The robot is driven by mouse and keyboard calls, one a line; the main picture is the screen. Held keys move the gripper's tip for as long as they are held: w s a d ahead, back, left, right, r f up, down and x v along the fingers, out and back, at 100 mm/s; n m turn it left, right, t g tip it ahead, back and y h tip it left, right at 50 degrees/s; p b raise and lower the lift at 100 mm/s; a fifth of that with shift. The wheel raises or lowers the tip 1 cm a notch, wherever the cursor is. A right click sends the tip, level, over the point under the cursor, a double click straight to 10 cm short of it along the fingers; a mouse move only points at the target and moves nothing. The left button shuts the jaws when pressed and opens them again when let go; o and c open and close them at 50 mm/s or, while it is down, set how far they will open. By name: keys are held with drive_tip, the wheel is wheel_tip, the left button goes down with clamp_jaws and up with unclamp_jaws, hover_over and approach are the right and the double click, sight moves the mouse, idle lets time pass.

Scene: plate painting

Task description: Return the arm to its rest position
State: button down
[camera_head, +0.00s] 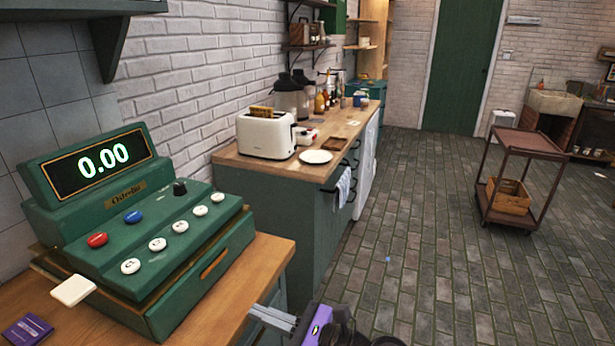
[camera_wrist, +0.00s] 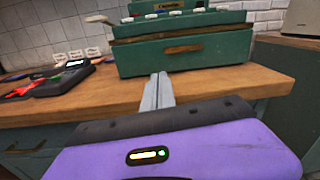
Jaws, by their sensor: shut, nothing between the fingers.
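My gripper (camera_wrist: 158,82) shows in the wrist view as two grey fingers pressed together, with nothing between them. Behind them is the purple and black body of my wrist. The fingers point toward the wooden counter (camera_wrist: 85,112) and the green cash register (camera_wrist: 185,55), and appear to be in front of the counter's edge. In the head view my gripper (camera_head: 262,314) is at the bottom, beside the right edge of the counter (camera_head: 262,262). Most of my arm is out of view. The cash register (camera_head: 160,225) stands on the counter and its display reads 0.00.
A dark card terminal (camera_wrist: 62,80) lies on the counter left of my fingers. A purple box (camera_head: 27,330) is at the lower left. A green cabinet (camera_head: 315,225) carries a toaster (camera_head: 266,137) and a white plate (camera_head: 316,157). A brown trolley (camera_head: 525,142) stands right; the tiled floor between is clear.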

drive_tip(key=w+d+f+n+t+h, duration=0.1)
drive_tip(key=w+d+n+t+h, duration=0.3)
drive_tip(key=d+n+t+h, duration=0.15)
drive_tip(key=s+d+f+n+t+h, duration=0.2)
drive_tip(key=s+d+f+n+h, duration=0.1)
drive_tip(key=s+d, duration=0.3)
drive_tip(key=s+d+f+n+t+h, duration=0.2)
drive_tip(key=s+d+n+h, duration=0.15)
drive_tip(key=d, duration=0.55)
drive_tip(key=s+d+r+n+h, duration=0.1)
drive_tip(key=s+d+r+n, duration=0.1)
drive_tip(key=s, duration=0.9)
drive_tip(key=s+d+r+n+h, duration=0.2)
drive_tip(key=s+d+n, duration=0.2)
drive_tip(key=s, duration=0.8)
drive_tip(key=s+d+r+n+g+h, duration=0.1)
drive_tip(key=s+d+r+n, duration=0.1)
drive_tip(key=s, duration=0.9)
drive_tip(key=shift+s+d+n+h, duration=0.2)
drive_tip(key=shift+d+n+h, duration=0.3)
drive_tip(key=shift+d, duration=0.45)
